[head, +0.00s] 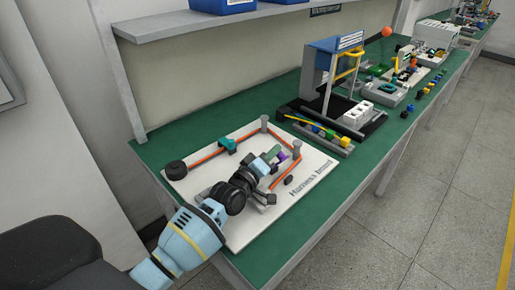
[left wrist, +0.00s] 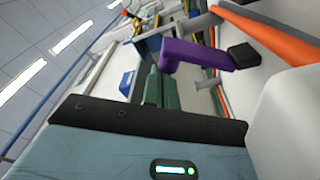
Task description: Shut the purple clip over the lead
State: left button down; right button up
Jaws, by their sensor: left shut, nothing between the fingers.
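The purple clip (head: 283,156) stands on the white harness board near its right side. In the left wrist view the purple clip (left wrist: 198,54) is an L-shaped piece just beyond the fingers, to their right; I cannot tell whether its lid is shut. The orange lead (head: 286,173) runs along the board past the clip; it also shows in the left wrist view (left wrist: 265,35). My left gripper (head: 273,153), with green fingers, is shut and empty, close to the left of the clip. The left wrist view shows the fingers (left wrist: 155,88) together. My right gripper is out of view.
The harness board (head: 313,172) lies on a green bench. A teal clip (head: 228,144), grey posts (head: 296,148) and a black round piece (head: 176,170) are on it. Behind stands a blue-and-grey frame (head: 318,72) with coloured parts. A shelf (head: 190,24) overhangs the back.

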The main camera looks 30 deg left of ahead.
pick_arm(q)
jog(key=shift+s+d+f, duration=0.1)
jog(key=shift+s+d, duration=0.05)
jog(key=shift+d, duration=0.2)
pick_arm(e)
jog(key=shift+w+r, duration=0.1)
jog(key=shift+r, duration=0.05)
pick_arm(q)
jog(key=shift+d, duration=0.1)
jog(key=shift+f, duration=0.1)
